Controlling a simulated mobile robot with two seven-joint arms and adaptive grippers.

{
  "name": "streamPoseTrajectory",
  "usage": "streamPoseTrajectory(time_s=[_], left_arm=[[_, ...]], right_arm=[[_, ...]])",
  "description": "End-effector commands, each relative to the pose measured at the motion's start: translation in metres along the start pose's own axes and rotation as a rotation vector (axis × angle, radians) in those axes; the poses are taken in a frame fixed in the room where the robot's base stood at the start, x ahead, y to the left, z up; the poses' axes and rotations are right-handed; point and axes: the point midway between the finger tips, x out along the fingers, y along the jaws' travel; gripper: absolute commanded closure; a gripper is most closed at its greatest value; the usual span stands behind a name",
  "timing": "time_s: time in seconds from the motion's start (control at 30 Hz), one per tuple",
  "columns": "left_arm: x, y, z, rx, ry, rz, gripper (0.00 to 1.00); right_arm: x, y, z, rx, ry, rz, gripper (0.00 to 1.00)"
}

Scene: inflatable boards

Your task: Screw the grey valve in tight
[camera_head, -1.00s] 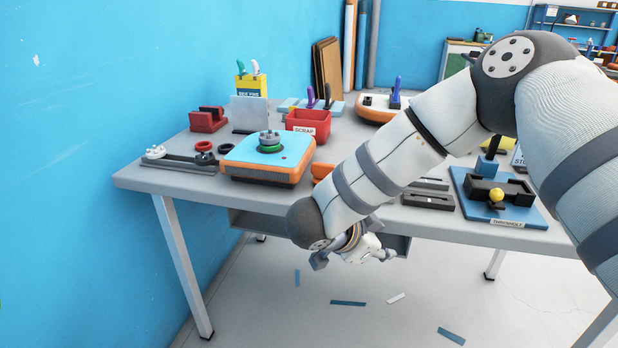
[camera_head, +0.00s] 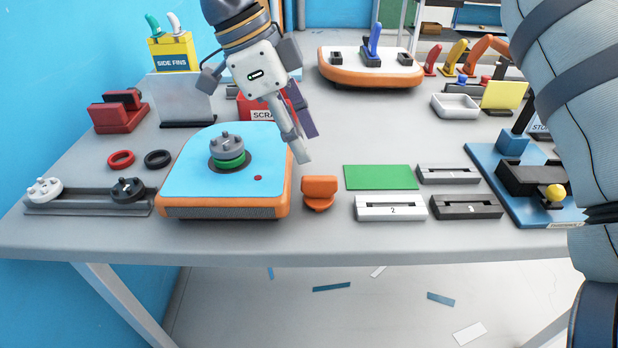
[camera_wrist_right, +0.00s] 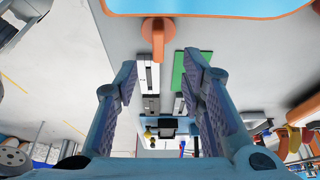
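The grey valve (camera_head: 228,146) sits upright in the round socket of a blue-topped board (camera_head: 190,178) with orange sides. A green ring shows under the valve's head; I cannot tell how tight it is. My right gripper (camera_head: 306,145) hangs above the table, just right of the board and apart from the valve. In the right wrist view my right gripper (camera_wrist_right: 162,75) has its two fingers wide apart with nothing between them. The board's edge (camera_wrist_right: 200,8) shows at the top of that view; the valve is out of it. My left gripper is not in view.
A rack (camera_head: 85,203) with a white and a black valve stands at left. Red (camera_head: 121,159) and black (camera_head: 158,159) rings lie behind it. An orange piece (camera_head: 319,191) and a green mat (camera_head: 381,177) lie right of the board. The front table strip is clear.

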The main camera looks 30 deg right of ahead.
Motion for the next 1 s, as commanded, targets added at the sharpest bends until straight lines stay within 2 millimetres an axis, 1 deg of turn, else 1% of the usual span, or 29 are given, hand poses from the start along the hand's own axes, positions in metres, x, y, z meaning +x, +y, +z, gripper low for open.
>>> streamPoseTrajectory(time_s=[0.03,0.1,0.23,0.43,0.53,0.7,0.73,0.77,0.8,0.87,0.9,1.0], left_arm=[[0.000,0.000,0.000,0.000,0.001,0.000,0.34],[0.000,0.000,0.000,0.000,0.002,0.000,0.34],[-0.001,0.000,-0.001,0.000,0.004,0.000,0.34],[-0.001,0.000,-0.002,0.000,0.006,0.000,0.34],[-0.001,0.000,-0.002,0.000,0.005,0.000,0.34],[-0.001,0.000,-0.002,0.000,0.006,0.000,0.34],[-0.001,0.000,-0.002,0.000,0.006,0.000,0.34],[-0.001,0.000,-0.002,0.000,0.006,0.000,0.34],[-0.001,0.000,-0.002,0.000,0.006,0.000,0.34],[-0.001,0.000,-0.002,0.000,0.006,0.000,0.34],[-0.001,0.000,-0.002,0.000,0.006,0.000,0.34],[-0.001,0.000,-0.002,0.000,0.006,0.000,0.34]], right_arm=[[0.011,0.001,-0.001,-0.002,0.002,0.003,0.63],[0.023,0.000,0.000,0.000,0.001,0.002,0.63],[0.039,0.001,0.000,-0.001,0.002,0.001,0.63],[0.077,0.003,0.001,0.000,0.002,0.002,0.63],[0.085,0.003,0.001,0.000,0.001,-0.001,0.63],[0.085,0.003,0.001,0.001,0.000,-0.002,0.63],[0.085,0.003,0.001,0.001,0.000,-0.002,0.66],[0.085,0.003,0.001,0.001,0.000,-0.002,0.72],[0.085,0.003,0.001,0.001,0.000,-0.002,0.81],[0.085,0.003,0.001,0.001,0.000,-0.002,0.95],[0.085,0.003,0.001,0.001,0.000,-0.002,1.00],[0.085,0.003,0.001,0.000,0.000,-0.002,1.00]])
